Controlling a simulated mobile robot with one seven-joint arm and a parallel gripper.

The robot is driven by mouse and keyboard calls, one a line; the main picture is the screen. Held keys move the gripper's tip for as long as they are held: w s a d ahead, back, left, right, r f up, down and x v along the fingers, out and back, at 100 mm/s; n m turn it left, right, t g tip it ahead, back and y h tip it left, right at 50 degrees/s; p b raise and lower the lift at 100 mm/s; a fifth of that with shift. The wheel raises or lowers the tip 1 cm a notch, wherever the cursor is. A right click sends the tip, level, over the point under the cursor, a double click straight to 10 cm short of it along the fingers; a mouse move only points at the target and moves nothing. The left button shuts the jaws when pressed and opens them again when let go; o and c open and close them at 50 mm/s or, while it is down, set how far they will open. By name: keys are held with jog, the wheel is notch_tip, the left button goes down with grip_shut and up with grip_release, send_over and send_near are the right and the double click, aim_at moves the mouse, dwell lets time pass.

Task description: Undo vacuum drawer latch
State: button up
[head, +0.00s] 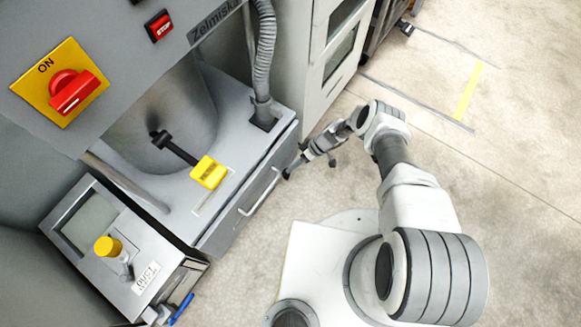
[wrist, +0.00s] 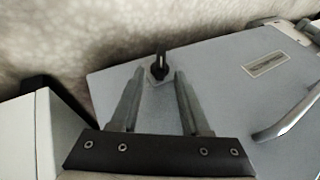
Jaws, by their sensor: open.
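The grey vacuum drawer front (head: 240,208) is below the machine's deck, with a bar handle (head: 262,192). In the wrist view the drawer face (wrist: 225,85) fills the right side, and the handle (wrist: 288,122) is at the right edge. The latch, a small black knob (wrist: 160,66), is near a corner of that face. My gripper (wrist: 159,74) is open, its two fingers pointing at the latch, which shows between the tips. I cannot tell whether they touch it. In the head view my gripper (head: 291,170) is at the drawer's far end and the latch is not clear.
A yellow-handled lever (head: 208,172) extends over the deck above the drawer. A corrugated hose (head: 264,60) drops to the deck near its far corner. A grey cabinet (head: 325,60) stands beyond the drawer. A control box (head: 110,250) is at the left. The floor (head: 500,170) at right is open.

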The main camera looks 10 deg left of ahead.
jog(key=p+v, duration=0.4)
jog(key=v, duration=1)
jog(key=shift+w+r, duration=0.1)
